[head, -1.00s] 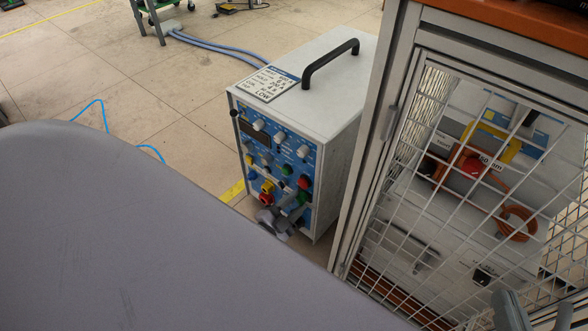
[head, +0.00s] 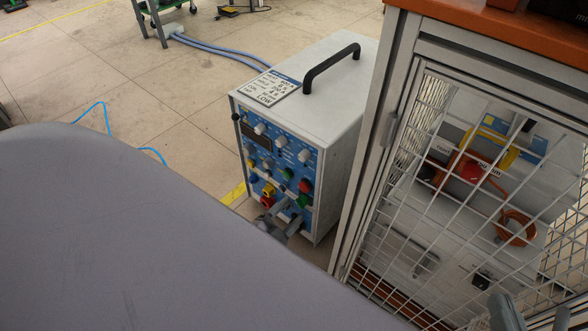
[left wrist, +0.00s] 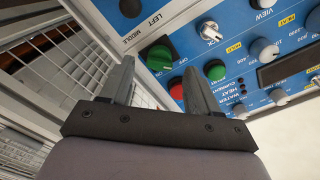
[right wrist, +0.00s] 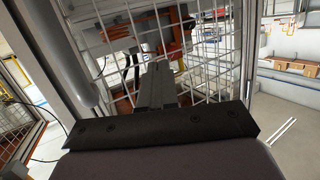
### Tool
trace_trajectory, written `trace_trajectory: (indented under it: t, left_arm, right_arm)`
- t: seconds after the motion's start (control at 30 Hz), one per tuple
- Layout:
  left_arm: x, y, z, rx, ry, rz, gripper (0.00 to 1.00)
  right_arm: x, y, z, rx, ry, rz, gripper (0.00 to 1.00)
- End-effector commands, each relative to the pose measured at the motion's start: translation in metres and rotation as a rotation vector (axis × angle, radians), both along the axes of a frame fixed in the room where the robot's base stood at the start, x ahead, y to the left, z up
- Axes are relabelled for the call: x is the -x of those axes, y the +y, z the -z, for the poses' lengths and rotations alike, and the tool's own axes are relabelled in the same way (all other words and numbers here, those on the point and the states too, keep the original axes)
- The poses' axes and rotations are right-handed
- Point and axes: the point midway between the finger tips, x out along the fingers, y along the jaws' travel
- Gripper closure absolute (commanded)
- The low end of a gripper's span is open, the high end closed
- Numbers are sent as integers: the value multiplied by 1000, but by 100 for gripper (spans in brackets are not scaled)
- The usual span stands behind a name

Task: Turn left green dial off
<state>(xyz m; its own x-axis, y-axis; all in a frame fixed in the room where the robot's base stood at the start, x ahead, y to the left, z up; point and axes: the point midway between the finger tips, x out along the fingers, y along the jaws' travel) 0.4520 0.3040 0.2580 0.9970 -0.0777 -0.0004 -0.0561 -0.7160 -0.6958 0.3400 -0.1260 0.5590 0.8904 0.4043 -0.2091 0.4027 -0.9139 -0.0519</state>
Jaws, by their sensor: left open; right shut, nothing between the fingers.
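The blue control panel (head: 275,165) is on the front of the white heater box (head: 320,85). One green knob (head: 287,173) sits left of the red button (head: 305,186); another green knob (head: 303,200) is below that button. My left gripper (head: 284,212) is open at the panel's lower part. In the left wrist view a green dial (left wrist: 160,58) beside an OFF label lies between its fingertips (left wrist: 158,66), with a second green knob (left wrist: 215,70) right of the fingers. I cannot tell whether they touch. My right gripper (right wrist: 160,72) is shut and empty near the mesh.
A mesh-doored cabinet (head: 395,140) stands just right of the heater. A yellow-and-red knob (head: 267,195) is left of my left gripper. Blue-grey hoses (head: 215,46) run behind the heater. The tiled floor on the left is open.

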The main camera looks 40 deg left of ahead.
Motion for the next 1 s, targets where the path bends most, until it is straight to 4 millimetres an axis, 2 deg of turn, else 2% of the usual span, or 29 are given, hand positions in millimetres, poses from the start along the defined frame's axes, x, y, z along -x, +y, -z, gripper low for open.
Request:
trace_trajectory:
  t: [0.1, 0.3, 1.0]
  left_arm:
    - [22, 2, -1, 1, 2, 1, 39]
    - [42, 3, 0, 2, 0, 0, 39]
    - [44, 3, 0, 0, 0, 0, 39]
  right_arm:
    - [-1, 2, 4, -10, 36, -5, 100]
    - [-5, 5, 5, -33, 50, -3, 100]
    - [-4, 5, 3, -29, 46, -6, 100]
